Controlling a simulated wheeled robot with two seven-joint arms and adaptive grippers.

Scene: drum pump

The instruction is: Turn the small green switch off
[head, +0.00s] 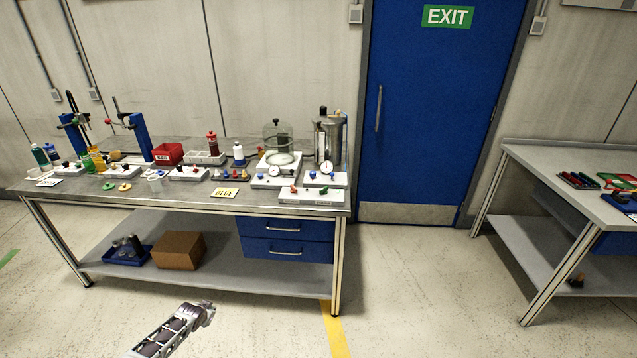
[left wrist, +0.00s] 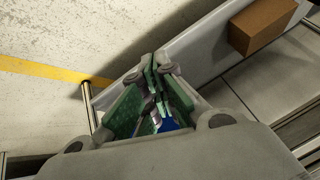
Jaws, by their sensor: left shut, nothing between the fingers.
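My left gripper (head: 203,311) is low in front of the workbench, over the floor and well apart from the bench top. In the left wrist view its green-padded fingers (left wrist: 158,68) are shut with nothing between them. The small green switch cannot be told apart at this distance. White switch boxes with small coloured knobs stand on the bench, one at the front right corner (head: 312,190) and others further left (head: 189,174). My right gripper is not in view.
The metal workbench (head: 200,200) carries bottles, a red bin (head: 168,154), a glass jar (head: 277,143) and a steel vessel (head: 330,140). Its lower shelf holds a cardboard box (head: 180,250), also in the left wrist view (left wrist: 262,25). The floor before the blue door (head: 440,110) is clear.

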